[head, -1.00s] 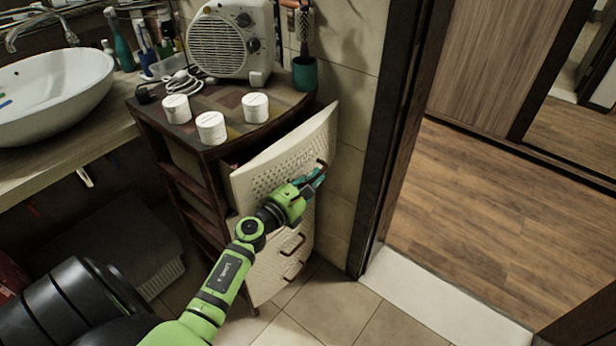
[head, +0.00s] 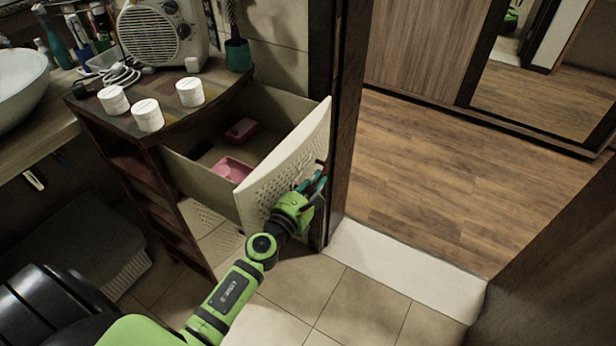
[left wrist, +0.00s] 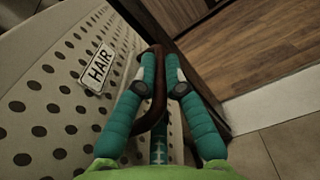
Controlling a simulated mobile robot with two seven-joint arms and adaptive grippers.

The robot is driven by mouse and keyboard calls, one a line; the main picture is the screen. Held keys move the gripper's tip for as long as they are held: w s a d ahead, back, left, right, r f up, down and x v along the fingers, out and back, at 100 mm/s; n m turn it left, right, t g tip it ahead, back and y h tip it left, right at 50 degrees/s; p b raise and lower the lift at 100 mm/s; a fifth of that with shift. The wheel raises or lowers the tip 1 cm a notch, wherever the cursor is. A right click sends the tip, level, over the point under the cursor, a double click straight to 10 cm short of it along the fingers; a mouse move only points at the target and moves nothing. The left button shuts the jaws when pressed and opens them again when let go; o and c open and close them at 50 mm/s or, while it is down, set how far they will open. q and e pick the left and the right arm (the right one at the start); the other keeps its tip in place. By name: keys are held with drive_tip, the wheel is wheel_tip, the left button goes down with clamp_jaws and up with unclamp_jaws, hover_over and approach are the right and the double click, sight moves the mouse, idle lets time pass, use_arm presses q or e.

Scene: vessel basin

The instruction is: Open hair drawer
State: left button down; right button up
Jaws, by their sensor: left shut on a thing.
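The hair drawer (head: 290,152) is the top drawer of a dark wooden cabinet. It stands pulled well out, with its inside showing. In the left wrist view its white dotted front (left wrist: 45,105) carries a label (left wrist: 98,68) reading "HAIR". My left gripper (head: 318,186) is at the drawer front. Its teal fingers (left wrist: 162,82) are shut on the brown curved handle (left wrist: 152,110). In the head view the gripper hides most of the handle. My right gripper is in neither view.
Inside the drawer lie a pink item (head: 232,168) and a dark red item (head: 241,130). White jars (head: 148,115) and a heater (head: 160,35) stand on the cabinet top. A dark door frame (head: 338,110) is close beside the drawer front. Floor tiles in front are clear.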

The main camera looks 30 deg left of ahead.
use_arm(q)
drive_tip(key=shift+f, duration=0.15)
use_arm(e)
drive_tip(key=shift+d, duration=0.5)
use_arm(q)
drive_tip(key=c, duration=1.3)
unclamp_jaws()
drive_tip(key=shift+s, duration=0.1)
drive_tip(key=s, duration=1.2)
drive_tip(key=shift+a, duration=0.4)
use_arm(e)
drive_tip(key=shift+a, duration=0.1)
